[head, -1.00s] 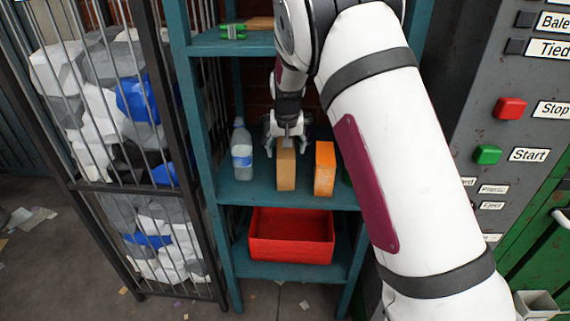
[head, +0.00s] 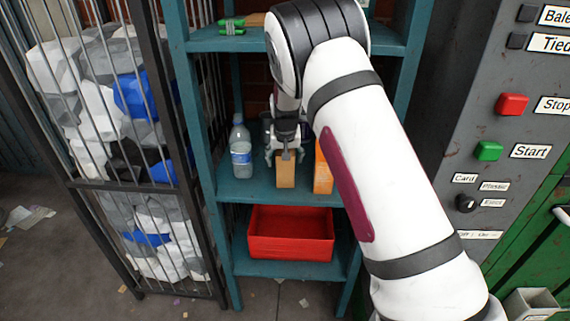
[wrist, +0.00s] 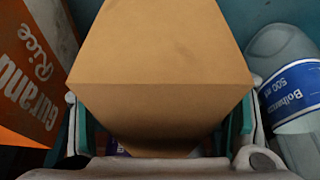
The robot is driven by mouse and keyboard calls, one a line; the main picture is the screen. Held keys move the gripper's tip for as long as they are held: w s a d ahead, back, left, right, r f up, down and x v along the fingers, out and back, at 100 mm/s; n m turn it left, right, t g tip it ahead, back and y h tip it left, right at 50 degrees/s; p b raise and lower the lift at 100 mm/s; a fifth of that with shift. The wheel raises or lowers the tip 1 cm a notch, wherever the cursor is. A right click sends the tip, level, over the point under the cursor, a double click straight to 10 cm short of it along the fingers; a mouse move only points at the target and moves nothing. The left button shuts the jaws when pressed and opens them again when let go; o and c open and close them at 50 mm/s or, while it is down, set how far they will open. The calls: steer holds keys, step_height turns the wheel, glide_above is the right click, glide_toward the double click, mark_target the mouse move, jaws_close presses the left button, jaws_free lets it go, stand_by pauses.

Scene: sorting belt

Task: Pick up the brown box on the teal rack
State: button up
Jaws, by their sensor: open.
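The brown box (head: 285,172) stands on the middle shelf of the teal rack (head: 232,190), between a bottle and an orange box. My gripper (head: 286,150) is at the box from above and behind in the head view, and my arm covers part of the rack. In the wrist view the brown box (wrist: 160,75) fills the middle of the picture. My open gripper's fingers (wrist: 163,135) lie on either side of its near part. I cannot tell whether the pads touch it.
A clear bottle (head: 240,148) with a blue label stands left of the box. An orange box (head: 322,172) marked Rice in the wrist view stands close on its right. A red bin (head: 290,250) is on the shelf below. The upper shelf (head: 222,42) is above my gripper.

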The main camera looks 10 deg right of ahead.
steer(key=shift+f, duration=0.25)
steer(key=shift+c, duration=0.3)
steer(key=c, duration=1)
